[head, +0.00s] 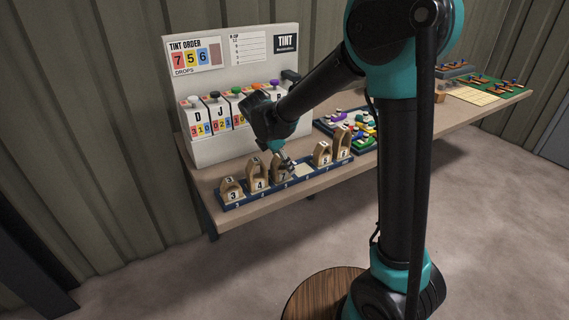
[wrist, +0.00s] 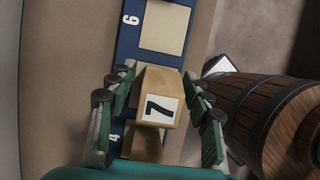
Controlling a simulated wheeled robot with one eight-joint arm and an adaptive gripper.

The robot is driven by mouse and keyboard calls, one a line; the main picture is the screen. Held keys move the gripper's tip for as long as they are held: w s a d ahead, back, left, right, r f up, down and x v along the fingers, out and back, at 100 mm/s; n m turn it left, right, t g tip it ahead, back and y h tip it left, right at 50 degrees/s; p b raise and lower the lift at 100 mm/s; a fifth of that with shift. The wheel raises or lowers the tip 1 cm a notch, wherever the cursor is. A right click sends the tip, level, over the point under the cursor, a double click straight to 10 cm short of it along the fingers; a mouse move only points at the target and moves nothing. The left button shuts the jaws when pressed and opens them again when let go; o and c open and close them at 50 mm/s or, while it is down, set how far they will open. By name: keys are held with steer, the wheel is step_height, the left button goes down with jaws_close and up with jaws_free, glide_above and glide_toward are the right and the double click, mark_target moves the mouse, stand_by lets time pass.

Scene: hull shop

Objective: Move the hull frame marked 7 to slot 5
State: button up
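The hull frame marked 7 (wrist: 162,108) is a small wooden arch with a white number plate. In the head view, frame 7 (head: 282,177) stands at the blue rack (head: 246,204), right of frame 4 (head: 259,184). In the wrist view it lies between the rack labels 6 and 4, where slot 5's label is hidden by a finger. My gripper (wrist: 161,80) has one finger on each side of the frame, with narrow gaps showing; it looks open around it. Whether the frame's base is fully seated is hidden.
The cream slot marked 6 (wrist: 163,25) is empty. Frame 3 (head: 230,190) stands at the rack's left; frames 5 (head: 323,155) and 6 (head: 342,143) stand at its right. A tint dispenser (head: 205,125) stands behind. A barrel (wrist: 262,115) is below the table edge.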

mark_target(273, 166)
steer(key=v, duration=1.2)
steer(key=s+d+f+m+y, duration=0.1)
steer(key=d+f+m, duration=0.15)
steer(key=d, duration=0.25)
steer(key=s+d+f+m, duration=0.2)
steer(key=d+m, duration=0.2)
steer(key=d, duration=0.2)
steer(key=s+d+f+m+y, duration=0.1)
steer(key=d+f+m, duration=0.1)
steer(key=d+m, duration=0.25)
steer(key=s+d+f+m+t+y, duration=0.1)
steer(key=s+d+f+m, duration=0.8)
steer(key=s+d+m, duration=0.3)
steer(key=shift+s+f+m+t+y, duration=0.3)
steer(key=shift+f+m+y, duration=0.1)
steer(key=shift+m, duration=0.5)
steer(key=shift+o, duration=0.5)
